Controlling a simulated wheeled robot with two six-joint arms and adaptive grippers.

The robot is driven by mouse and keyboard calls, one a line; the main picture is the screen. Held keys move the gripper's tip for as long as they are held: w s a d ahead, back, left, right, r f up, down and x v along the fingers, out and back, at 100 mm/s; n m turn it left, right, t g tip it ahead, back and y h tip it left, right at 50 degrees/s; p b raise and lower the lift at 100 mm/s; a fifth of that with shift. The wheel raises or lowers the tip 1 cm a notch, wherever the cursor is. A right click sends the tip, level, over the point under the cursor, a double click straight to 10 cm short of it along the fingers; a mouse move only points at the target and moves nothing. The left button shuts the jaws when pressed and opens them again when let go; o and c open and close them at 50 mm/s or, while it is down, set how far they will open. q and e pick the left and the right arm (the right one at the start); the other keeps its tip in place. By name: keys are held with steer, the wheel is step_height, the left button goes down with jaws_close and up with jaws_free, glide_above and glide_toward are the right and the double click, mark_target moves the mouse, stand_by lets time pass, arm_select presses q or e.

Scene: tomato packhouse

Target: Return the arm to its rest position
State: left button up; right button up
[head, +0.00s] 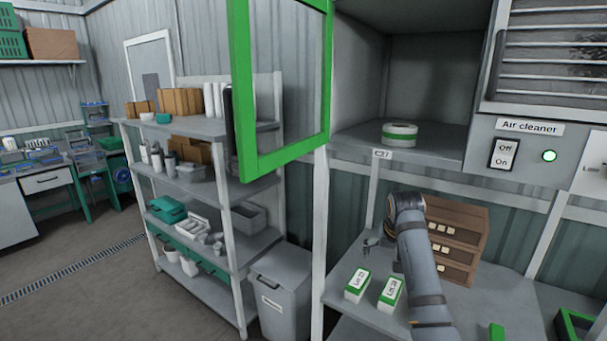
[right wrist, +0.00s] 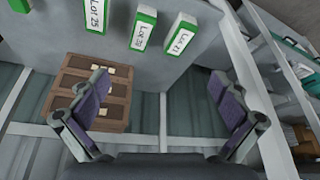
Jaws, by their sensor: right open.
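My right arm reaches up from the bottom right in the head view. Its gripper (head: 374,241) is over the workbench, partly hidden by the wrist. In the right wrist view its two fingers (right wrist: 157,82) stand wide apart with nothing between them. Two white and green lot boxes (head: 357,285) (head: 390,292) stand on the bench, apart from the gripper. They also show in the right wrist view, beyond the fingers (right wrist: 144,30) (right wrist: 180,33). My left arm and gripper are not in view.
A brown drawer unit (head: 458,232) stands behind my right arm. Above is an open compartment holding a green and white roll (head: 399,134). A green-framed door panel (head: 250,170) hangs open at its left. A loaded shelf rack (head: 238,190) and grey bin (head: 283,280) stand left.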

steer(key=s+d+f, duration=0.2)
steer(key=s+f, duration=0.6)
steer(key=f, duration=0.4)
steer(key=s+a+f+n, duration=0.15)
steer(key=s+f, duration=0.35)
steer(key=s, duration=1)
steer(key=s+d+f+n, duration=0.15)
steer(key=s+f, duration=0.25)
steer(key=s, duration=1)
step_height(320, 180, down, 32)
steer(key=s+d+g+b, duration=0.2)
steer(key=s+b, duration=0.1)
steer(key=b, duration=0.4)
arm_select(q)
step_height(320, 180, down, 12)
steer(key=b, duration=0.5)
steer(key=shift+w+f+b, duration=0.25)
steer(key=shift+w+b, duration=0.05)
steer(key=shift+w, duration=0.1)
arm_select(e)
steer(key=s+f+g, duration=0.1)
steer(key=s+f, duration=1.7)
steer(key=f, duration=0.4)
steer(key=shift+d+f, duration=0.15)
steer(key=shift+d, duration=0.25)
steer(key=shift+s, duration=0.1)
steer(key=shift+c, duration=0.4)
